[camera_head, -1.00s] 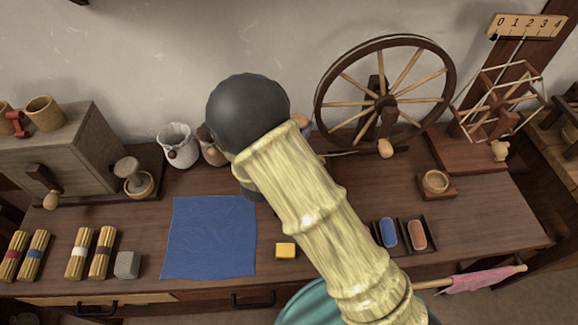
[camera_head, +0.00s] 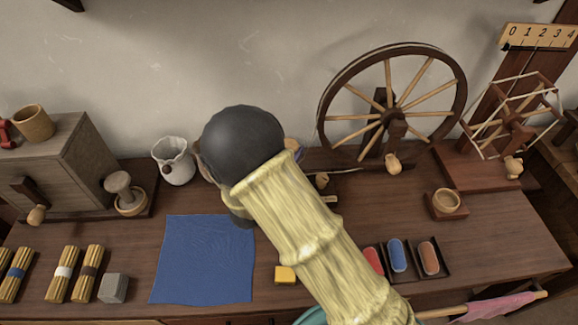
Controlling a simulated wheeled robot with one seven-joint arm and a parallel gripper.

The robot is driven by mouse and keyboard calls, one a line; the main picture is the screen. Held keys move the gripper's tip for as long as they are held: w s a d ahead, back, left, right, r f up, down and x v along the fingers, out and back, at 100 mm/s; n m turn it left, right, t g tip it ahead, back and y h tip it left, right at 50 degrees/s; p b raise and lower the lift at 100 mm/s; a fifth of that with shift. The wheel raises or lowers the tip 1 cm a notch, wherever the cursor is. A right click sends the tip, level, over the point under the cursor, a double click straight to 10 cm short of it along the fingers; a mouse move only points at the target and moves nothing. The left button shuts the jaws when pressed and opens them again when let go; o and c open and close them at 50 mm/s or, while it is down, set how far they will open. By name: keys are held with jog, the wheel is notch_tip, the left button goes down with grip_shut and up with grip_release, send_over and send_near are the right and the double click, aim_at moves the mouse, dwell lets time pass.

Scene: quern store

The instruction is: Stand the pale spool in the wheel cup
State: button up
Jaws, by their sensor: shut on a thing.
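The wheel cup, seemingly the small round wooden cup (camera_head: 447,202) on a square base, stands on the table in front of the spoked wheel (camera_head: 345,82). Its bowl looks empty. A dull wooden spool-shaped piece (camera_head: 119,182) stands in another round cup (camera_head: 133,207) at the left, beside the grey box. I cannot pick out a pale spool for certain. My yellowish arm and its dark round joint cover the table's middle. A small dark part of my arm shows below the joint, over the blue cloth's top right corner. My gripper's fingers and anything between them are hidden.
The blue cloth (camera_head: 203,260) lies flat at centre left. A yellow block (camera_head: 285,275), a grey cube (camera_head: 113,288) and several stick bundles lie near the front. A white jar (camera_head: 173,162) stands at the back. A tray of coloured pieces (camera_head: 445,270) sits front right. The table around the cup is clear.

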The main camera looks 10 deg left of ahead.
jog(key=shift+f, duration=0.4)
jog(key=shift+d+f, duration=0.1)
jog(key=shift+f, duration=0.05)
notch_tip(320, 180, down, 3)
jog(key=shift+s+f+b, duration=0.1)
jog(key=shift+b, duration=0.2)
jog(key=shift+f, duration=0.1)
jog(key=shift+f, duration=0.3)
jog(key=o, duration=1)
